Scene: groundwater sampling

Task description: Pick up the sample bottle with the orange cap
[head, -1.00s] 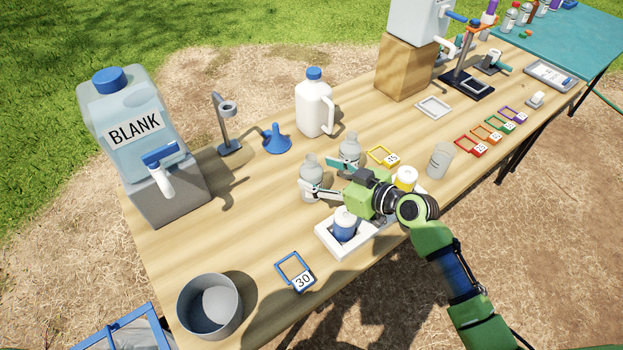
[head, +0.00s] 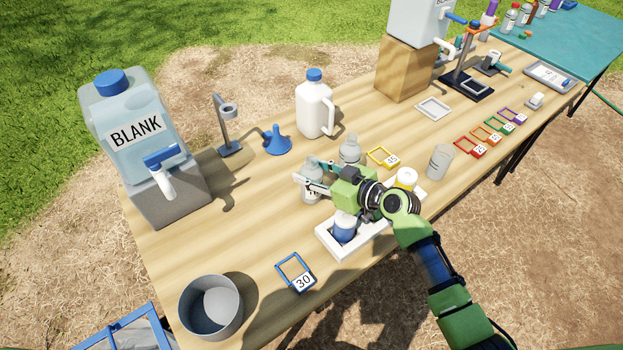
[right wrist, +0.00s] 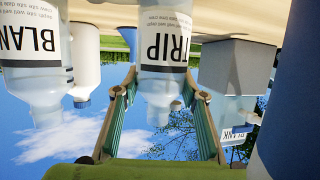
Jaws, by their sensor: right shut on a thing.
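My right gripper (head: 306,186) is shut on a clear grey-topped bottle (head: 312,167), the left one of two standing on the wooden table. In the right wrist view, which is upside down, this bottle (right wrist: 163,60) is labelled TRIP and sits between the fingers (right wrist: 160,88). The second clear bottle (head: 349,149) stands just to its right; it carries a BLANK label in the right wrist view (right wrist: 32,65). Several small bottles (head: 511,18) stand on the teal table far back right. I cannot make out an orange cap among them. My left gripper is not in view.
A white tray (head: 327,241) with a blue-banded bottle (head: 344,227) and a yellow-banded one (head: 405,178) lies under my right arm. A white jug (head: 314,105), blue funnel (head: 277,139) and grey cup (head: 440,161) stand nearby. A BLANK water container (head: 130,125) stands left.

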